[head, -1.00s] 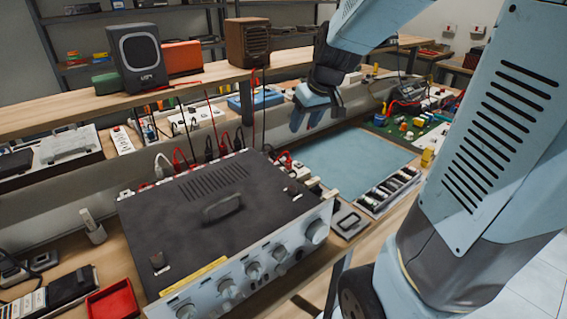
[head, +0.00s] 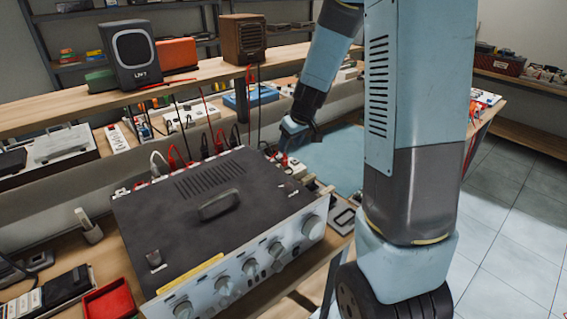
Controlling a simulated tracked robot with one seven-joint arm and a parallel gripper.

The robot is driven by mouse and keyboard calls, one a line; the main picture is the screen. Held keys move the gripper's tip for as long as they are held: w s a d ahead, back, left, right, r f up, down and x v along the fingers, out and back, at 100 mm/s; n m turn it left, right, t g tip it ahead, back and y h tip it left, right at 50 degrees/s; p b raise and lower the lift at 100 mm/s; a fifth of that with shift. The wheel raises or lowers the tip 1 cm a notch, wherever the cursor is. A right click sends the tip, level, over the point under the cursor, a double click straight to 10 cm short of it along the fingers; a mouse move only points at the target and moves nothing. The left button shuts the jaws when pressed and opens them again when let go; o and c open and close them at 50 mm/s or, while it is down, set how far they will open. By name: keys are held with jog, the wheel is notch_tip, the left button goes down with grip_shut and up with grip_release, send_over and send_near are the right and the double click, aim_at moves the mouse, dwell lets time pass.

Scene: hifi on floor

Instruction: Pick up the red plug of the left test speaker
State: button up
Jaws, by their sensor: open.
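The left test speaker (head: 130,60), dark grey with a pale ring and a label, stands on the shelf. A red lead (head: 168,83) lies by its base, and thin red and black cables hang from the shelf behind the amplifier (head: 200,215). Red plugs stand along the amplifier's back edge, one at the left (head: 172,157) and one near the middle (head: 220,141). Another small red piece (head: 283,160) is at the back right corner. I cannot trace which plug belongs to the left speaker. My gripper (head: 284,149) is open, low by that corner; its fingertips are partly unclear.
A brown speaker (head: 242,38) and an orange box (head: 177,51) also stand on the shelf. A white plug (head: 158,162) and black plugs crowd the amplifier's back edge. A blue mat (head: 333,160) lies right of the amplifier. A red tray (head: 109,300) is at front left.

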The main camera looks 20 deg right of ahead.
aim_at(285, 157)
jog(key=shift+x, duration=3.95)
grip_shut()
